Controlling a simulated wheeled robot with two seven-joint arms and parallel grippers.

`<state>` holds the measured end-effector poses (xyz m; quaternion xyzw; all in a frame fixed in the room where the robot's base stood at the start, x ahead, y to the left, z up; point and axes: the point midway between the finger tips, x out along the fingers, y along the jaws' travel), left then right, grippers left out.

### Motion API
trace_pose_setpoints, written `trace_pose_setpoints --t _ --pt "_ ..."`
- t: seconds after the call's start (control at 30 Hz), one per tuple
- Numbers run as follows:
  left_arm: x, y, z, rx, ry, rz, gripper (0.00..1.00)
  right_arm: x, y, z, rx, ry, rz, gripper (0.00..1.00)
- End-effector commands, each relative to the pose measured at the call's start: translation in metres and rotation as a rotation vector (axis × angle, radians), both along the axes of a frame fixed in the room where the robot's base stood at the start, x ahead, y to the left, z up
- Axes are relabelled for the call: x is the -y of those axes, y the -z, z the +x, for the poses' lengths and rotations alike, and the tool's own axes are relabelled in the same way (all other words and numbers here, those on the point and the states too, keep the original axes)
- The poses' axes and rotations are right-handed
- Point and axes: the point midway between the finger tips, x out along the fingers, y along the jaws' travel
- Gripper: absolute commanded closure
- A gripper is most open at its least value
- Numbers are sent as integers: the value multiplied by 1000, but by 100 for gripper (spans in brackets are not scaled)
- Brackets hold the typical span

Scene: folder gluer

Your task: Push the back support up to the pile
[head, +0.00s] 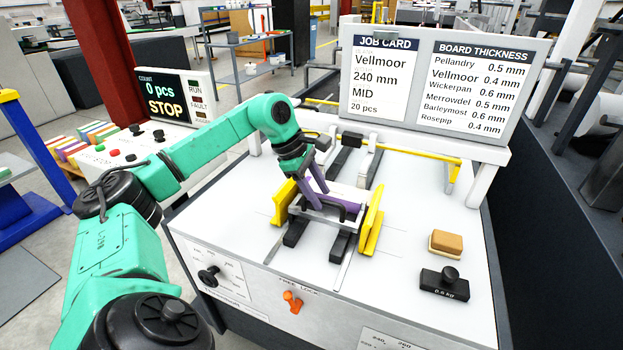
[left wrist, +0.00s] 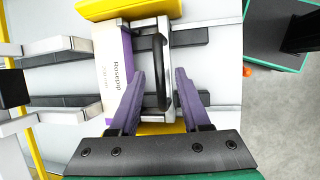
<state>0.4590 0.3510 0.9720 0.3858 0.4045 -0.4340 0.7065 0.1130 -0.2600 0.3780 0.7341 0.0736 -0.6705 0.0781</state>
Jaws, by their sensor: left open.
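The back support (head: 318,221) is a metal frame with a black handle, on the near side of the feeder. Its handle also shows in the left wrist view (left wrist: 161,75). Any gap between support and pile cannot be judged clearly. My left gripper (head: 316,196) has purple fingers, which are open. In the left wrist view the fingertips (left wrist: 160,74) lie on either side of the handle; contact is unclear. My right gripper is out of view.
A brown-topped block (head: 446,243) and a black weight (head: 445,284) sit on the tabletop at right. An orange lock knob (head: 292,301) is on the front panel. White posts (left wrist: 45,47) stand beyond the pile. The job card (head: 380,75) reads Vellmoor; the display reads STOP.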

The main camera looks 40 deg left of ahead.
Motion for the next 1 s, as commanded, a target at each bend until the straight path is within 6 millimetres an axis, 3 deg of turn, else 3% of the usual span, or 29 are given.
trace_pose_setpoints --t 0.2,0.4,0.5,1.0 --pt "-16 -49 -14 8 -3 0 53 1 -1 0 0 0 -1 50" --pt "-33 -104 -32 7 -3 0 53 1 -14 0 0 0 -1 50" --pt "-39 -120 -38 6 -2 0 53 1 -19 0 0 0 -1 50" --pt "-43 -127 -41 3 -1 0 53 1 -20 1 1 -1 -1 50"
